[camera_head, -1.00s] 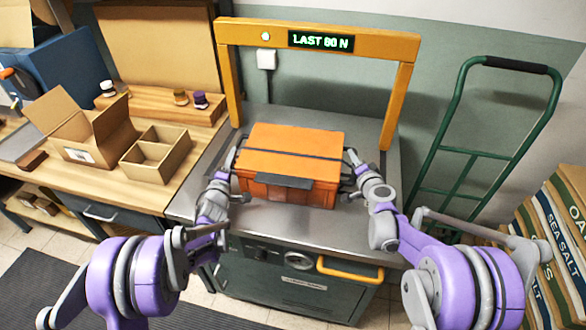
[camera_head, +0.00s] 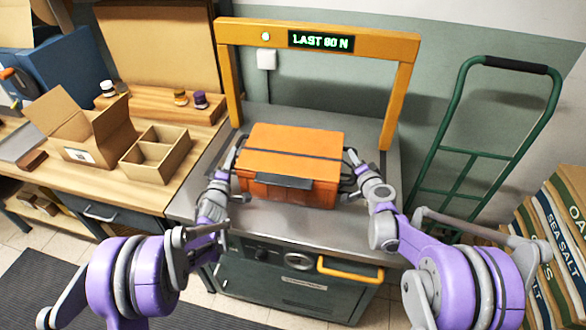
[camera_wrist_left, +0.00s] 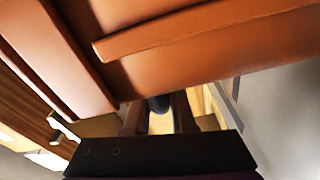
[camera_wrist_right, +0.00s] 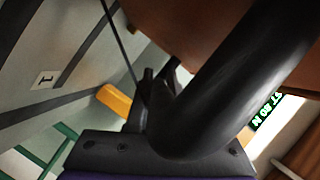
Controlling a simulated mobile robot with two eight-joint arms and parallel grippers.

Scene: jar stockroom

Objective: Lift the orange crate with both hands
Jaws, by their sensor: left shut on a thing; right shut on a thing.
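The orange crate (camera_head: 290,160) sits on the grey metal top of the press-like station, under the orange frame. It has a dark strap across its lid and a dark latch plate on its front. My left gripper (camera_head: 236,165) is at the crate's left side, shut on a side handle that is mostly hidden. In the left wrist view the crate's orange wall (camera_wrist_left: 190,40) fills the top. My right gripper (camera_head: 349,172) is at the right side, shut on the dark side handle (camera_wrist_right: 235,85), which looms large in the right wrist view. I cannot see a gap beneath the crate.
An orange frame (camera_head: 318,36) with a display reading "LAST 80 N" arches behind the crate. A wooden bench (camera_head: 120,195) with cardboard boxes and small jars stands left. A green hand truck (camera_head: 465,155) and sacks (camera_head: 560,240) stand right.

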